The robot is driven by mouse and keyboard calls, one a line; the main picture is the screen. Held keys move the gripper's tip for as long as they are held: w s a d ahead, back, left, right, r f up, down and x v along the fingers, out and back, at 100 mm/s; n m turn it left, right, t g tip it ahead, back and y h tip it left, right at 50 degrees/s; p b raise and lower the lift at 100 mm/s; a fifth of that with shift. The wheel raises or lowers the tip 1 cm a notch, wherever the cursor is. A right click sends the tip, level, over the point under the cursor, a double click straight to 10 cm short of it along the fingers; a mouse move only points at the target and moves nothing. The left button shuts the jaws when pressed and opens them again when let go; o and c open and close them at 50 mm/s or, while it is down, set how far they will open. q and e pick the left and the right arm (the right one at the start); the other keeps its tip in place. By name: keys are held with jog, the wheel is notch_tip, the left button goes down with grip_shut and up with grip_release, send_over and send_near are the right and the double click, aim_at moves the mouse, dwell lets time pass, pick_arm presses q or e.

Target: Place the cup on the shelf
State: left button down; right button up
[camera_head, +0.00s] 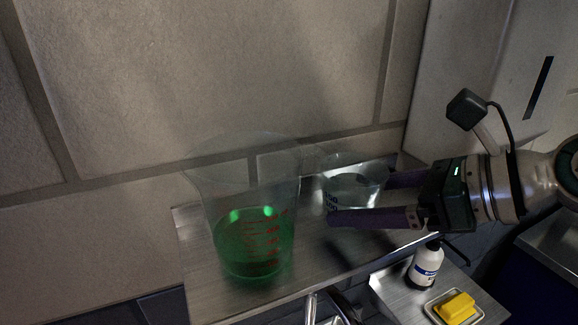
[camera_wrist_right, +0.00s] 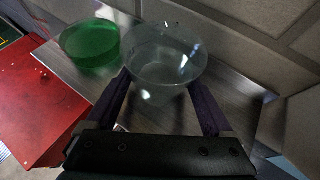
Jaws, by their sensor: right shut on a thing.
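A clear cup (camera_head: 352,186) with dark volume marks is between the fingers of my right gripper (camera_head: 362,199), over the metal shelf (camera_head: 205,262). In the right wrist view the clear cup (camera_wrist_right: 165,62) shows from above, between the two purple fingers of the gripper (camera_wrist_right: 166,98), which is shut on it. I cannot tell whether the cup's base touches the shelf. A larger clear beaker with green liquid (camera_head: 250,240) stands on the shelf to the left of the cup. My left gripper is not in view.
The tiled wall (camera_head: 200,80) is right behind the shelf. Below right, a white bottle (camera_head: 426,264) and a yellow block in a dish (camera_head: 455,307) stand on a lower metal surface. A red surface (camera_wrist_right: 40,105) shows at the left in the wrist view.

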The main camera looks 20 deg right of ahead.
jog(key=shift+f, duration=0.15)
jog(key=o, duration=1.2)
